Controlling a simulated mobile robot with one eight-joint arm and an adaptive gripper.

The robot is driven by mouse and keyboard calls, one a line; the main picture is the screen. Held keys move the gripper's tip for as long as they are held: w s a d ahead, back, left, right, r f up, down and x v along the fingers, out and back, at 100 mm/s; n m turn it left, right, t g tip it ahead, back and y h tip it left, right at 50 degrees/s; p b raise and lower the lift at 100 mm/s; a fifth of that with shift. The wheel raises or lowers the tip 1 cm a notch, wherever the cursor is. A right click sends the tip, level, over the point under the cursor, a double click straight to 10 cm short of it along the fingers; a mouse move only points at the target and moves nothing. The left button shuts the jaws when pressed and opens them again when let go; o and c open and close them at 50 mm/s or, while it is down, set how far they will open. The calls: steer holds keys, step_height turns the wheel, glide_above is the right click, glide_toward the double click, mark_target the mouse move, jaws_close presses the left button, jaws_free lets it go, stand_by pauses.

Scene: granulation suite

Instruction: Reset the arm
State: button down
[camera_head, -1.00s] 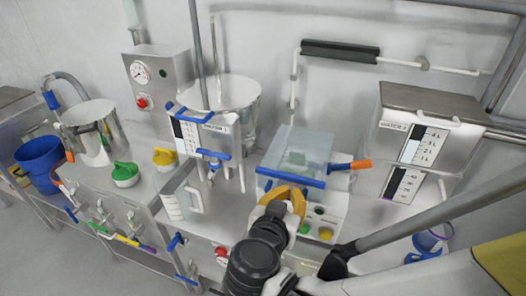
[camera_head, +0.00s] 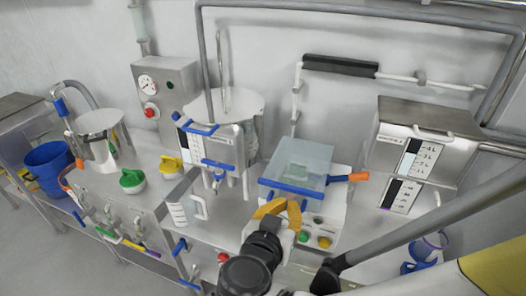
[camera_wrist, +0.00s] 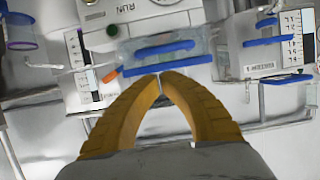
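My gripper (camera_head: 280,210) has yellow-orange fingers and shows at the lower middle of the head view, in front of the clear box with blue edges (camera_head: 300,160). In the wrist view my gripper (camera_wrist: 159,80) has its two curved fingers meeting at the tips, with nothing visible between them. The fingertips overlap the blue bar (camera_wrist: 158,57) in that picture. I cannot tell whether they touch it.
Several lab units line the wall: a steel tank (camera_head: 235,115), a grey gauge box (camera_head: 165,95) and a scaled container (camera_head: 425,140) at right. Open floor shows at lower left.

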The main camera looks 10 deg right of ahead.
steer(key=s+a, duration=0.3)
steer(key=s, duration=0.2)
steer(key=d+f+n+g+y, duration=0.4)
steer(key=d+n+g+y, duration=0.1)
steer(key=shift+w+d+r+n+y, duration=0.1)
steer(key=shift+d+r+n+y, duration=0.3)
steer(key=shift+r, duration=0.45)
steer(key=shift+s+d+r+n+y, duration=0.1)
steer(key=shift+r+n+y, duration=0.1)
steer(key=shift+r+y, duration=0.5)
steer(key=shift+w+d+r+n+y, duration=0.1)
steer(key=shift+d+r+n+y, duration=0.15)
steer(key=shift+r, duration=0.7)
